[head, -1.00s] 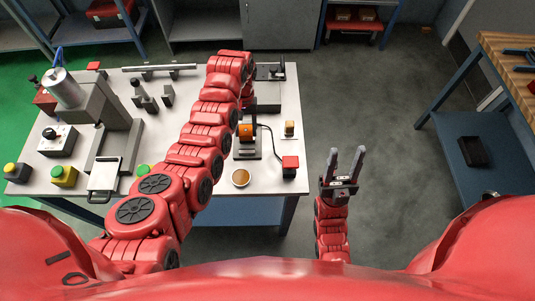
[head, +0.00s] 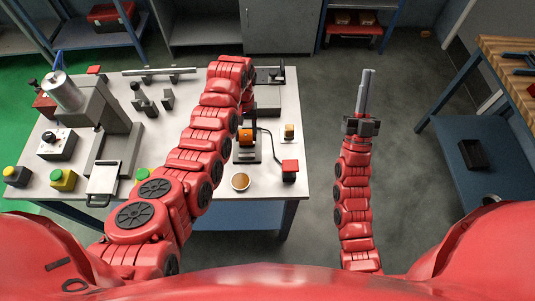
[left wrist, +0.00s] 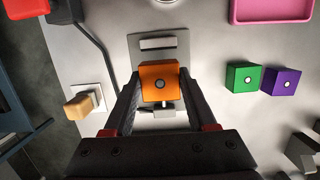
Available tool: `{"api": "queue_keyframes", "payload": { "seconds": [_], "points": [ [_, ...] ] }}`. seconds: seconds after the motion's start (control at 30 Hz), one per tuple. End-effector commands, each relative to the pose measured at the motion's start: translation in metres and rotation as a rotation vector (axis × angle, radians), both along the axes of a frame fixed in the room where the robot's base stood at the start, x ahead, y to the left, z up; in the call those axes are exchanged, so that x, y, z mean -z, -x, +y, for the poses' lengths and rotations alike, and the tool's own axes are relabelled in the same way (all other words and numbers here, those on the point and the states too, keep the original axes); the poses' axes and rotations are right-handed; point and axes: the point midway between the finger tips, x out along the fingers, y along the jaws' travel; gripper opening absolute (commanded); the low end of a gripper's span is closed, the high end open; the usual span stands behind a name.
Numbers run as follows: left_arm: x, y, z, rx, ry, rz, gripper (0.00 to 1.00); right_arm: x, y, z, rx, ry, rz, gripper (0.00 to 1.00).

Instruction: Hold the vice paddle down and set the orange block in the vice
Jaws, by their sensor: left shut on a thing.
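The orange block (left wrist: 158,82), with a pale round spot on top, is between the fingers of my left gripper (left wrist: 160,100) in the left wrist view. In the head view the orange block (head: 245,133) shows at the vice (head: 247,153). From above it appears between the vice's pale jaw bars (left wrist: 158,43); I cannot tell whether it is seated. My left arm partly hides this area. The red paddle (head: 290,166) stands on a black base, right of the vice, with a black cable. My right gripper (head: 366,92) is shut and empty, right of the cart over the floor.
Green (left wrist: 243,78) and purple (left wrist: 282,81) blocks and a pink tray (left wrist: 270,10) show in the left wrist view. A yellowish block (head: 289,131) stands on a white plate near the cart's right edge. A bowl (head: 240,181) sits at the front edge. Floor right of the cart is free.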

Motion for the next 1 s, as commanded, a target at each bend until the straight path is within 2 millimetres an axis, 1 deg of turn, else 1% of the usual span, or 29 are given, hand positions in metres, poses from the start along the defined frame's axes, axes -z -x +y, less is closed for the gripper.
{"api": "queue_keyframes", "payload": {
  "seconds": [0.03,0.1,0.2,0.27,0.3,0.37,0.4,0.47,0.5,0.57,0.6,0.67,0.7,0.77,0.8,0.87,0.9,1.0],
  "points": [
    [0.0,0.0,0.0,0.0,0.0,-0.001,0.01,-0.003,-0.019,-0.002,-0.021,-0.008,0.059,0.0],
    [0.0,0.0,0.0,0.0,0.0,0.0,0.01,-0.001,-0.046,-0.002,-0.057,-0.021,0.16,0.0],
    [0.0,0.0,0.0,0.0,0.0,-0.001,0.01,0.003,-0.08,0.007,-0.123,-0.021,0.304,0.0],
    [0.0,0.0,0.0,0.0,0.0,-0.001,0.01,0.007,-0.096,0.017,-0.17,-0.012,0.39,0.0],
    [0.0,0.0,0.0,0.0,0.0,0.0,0.01,0.011,-0.106,0.025,-0.205,-0.003,0.449,0.0],
    [0.0,0.0,0.0,0.0,0.0,-0.001,0.01,0.017,-0.118,0.04,-0.256,0.022,0.541,0.0],
    [0.0,0.0,0.0,0.0,0.0,-0.001,0.01,0.021,-0.123,0.051,-0.294,0.041,0.6,0.0],
    [0.0,0.0,0.0,0.0,0.0,-0.001,0.01,0.028,-0.128,0.069,-0.351,0.081,0.69,0.0],
    [0.0,0.0,0.0,0.0,0.0,-0.001,0.01,0.034,-0.129,0.082,-0.389,0.11,0.751,0.0],
    [0.0,0.0,0.0,0.0,0.0,0.0,0.01,0.045,-0.128,0.101,-0.444,0.165,0.845,0.0],
    [0.0,0.0,0.0,0.0,0.0,0.0,0.01,0.052,-0.124,0.114,-0.48,0.207,0.907,0.0],
    [0.0,0.0,0.0,0.0,0.0,-0.001,0.01,0.064,-0.115,0.132,-0.533,0.277,1.001,0.0],
    [0.0,0.0,0.0,0.0,0.0,-0.001,0.01,0.073,-0.107,0.144,-0.568,0.329,1.064,0.0],
    [0.0,0.0,0.0,0.0,0.0,-0.001,0.01,0.088,-0.092,0.158,-0.613,0.415,1.162,0.0],
    [0.0,0.0,0.0,0.0,0.0,-0.001,0.01,0.098,-0.08,0.165,-0.64,0.476,1.228,0.0],
    [0.0,0.0,0.0,0.0,0.0,0.0,0.01,0.114,-0.06,0.173,-0.675,0.573,1.324,0.0],
    [0.0,0.0,0.0,0.0,0.0,-0.001,0.01,0.125,-0.045,0.176,-0.695,0.639,1.386,0.0],
    [0.0,0.0,0.0,0.0,0.0,0.0,0.01,0.147,-0.01,0.175,-0.727,0.795,1.528,0.0]
  ]
}}
